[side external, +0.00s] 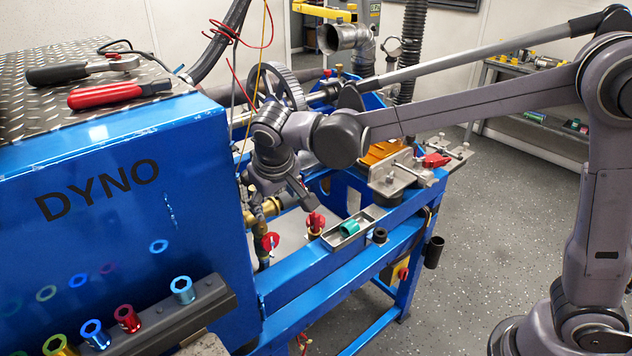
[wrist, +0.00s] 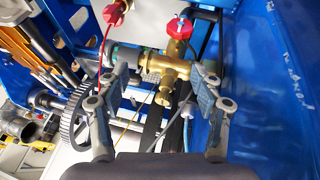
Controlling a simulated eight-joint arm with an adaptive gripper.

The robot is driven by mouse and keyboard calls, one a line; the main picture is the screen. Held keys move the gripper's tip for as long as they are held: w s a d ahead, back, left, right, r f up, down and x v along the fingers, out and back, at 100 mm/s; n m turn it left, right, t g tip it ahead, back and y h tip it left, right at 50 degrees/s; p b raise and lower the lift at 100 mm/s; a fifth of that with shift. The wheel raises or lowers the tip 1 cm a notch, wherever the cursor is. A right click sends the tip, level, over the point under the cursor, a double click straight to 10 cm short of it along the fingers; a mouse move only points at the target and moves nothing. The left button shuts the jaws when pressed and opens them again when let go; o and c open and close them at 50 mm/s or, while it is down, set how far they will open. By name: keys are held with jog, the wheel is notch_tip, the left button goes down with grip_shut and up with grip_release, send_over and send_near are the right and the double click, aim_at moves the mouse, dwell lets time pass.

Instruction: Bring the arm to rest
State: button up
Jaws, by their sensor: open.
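My gripper (wrist: 158,95) is open in the wrist view, with its two fingers spread wide and nothing held between them. A brass valve fitting (wrist: 165,72) with a red handle (wrist: 180,28) shows beyond and between the fingertips; I cannot tell whether a finger touches it. In the side external view my gripper (side external: 277,200) points down beside the blue DYNO cabinet (side external: 110,190), above the brass fitting (side external: 270,207). My arm reaches in from the right, over the blue frame.
A metal tray (side external: 330,240) with a green socket (side external: 349,228) lies on the frame's front rail. Two red valve handles (side external: 270,241) (side external: 316,222) stand near my gripper. Thin red and yellow wires (side external: 262,85) hang close to my wrist. The floor (side external: 480,220) at right is clear.

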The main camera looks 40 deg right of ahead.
jog(key=s+d+t+y, duration=0.2)
jog(key=s+d, duration=1.3)
jog(key=s, duration=0.4)
jog(key=shift+s+d+f+m+t+y, duration=0.25)
jog(key=shift+s+d+m+t+y, duration=0.05)
jog(key=shift+s+d, duration=0.1)
